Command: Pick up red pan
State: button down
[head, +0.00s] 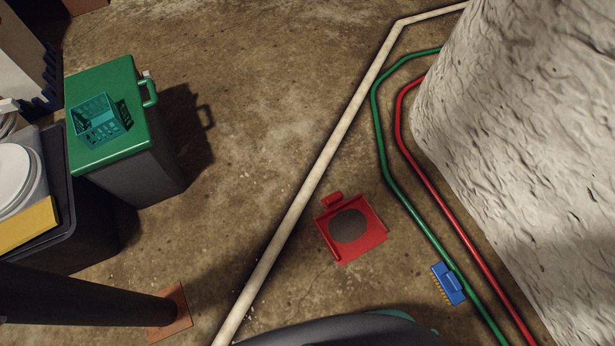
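A red pan (373,237), shaped like a dustpan, lies flat on the concrete floor right of the middle of the head view. A short red handle sticks up at its upper left edge. A dark grey round patch covers its middle; I cannot tell whether it is a thing lying in the pan or part of it. My gripper is not in view.
A white pipe (325,155) runs diagonally left of the pan. Green (379,130) and red (428,168) pipes run along the rough white wall (520,120). A blue brush (448,283) lies near them. A green-lidded bin (115,160) with a teal basket (96,120) stands left.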

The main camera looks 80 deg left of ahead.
aim_at(351, 228)
jog(key=u, duration=1.1)
jog(key=k, duration=0.6)
jog(key=u, duration=1.2)
jog(key=i, duration=0.45)
jog(key=z, duration=0.05)
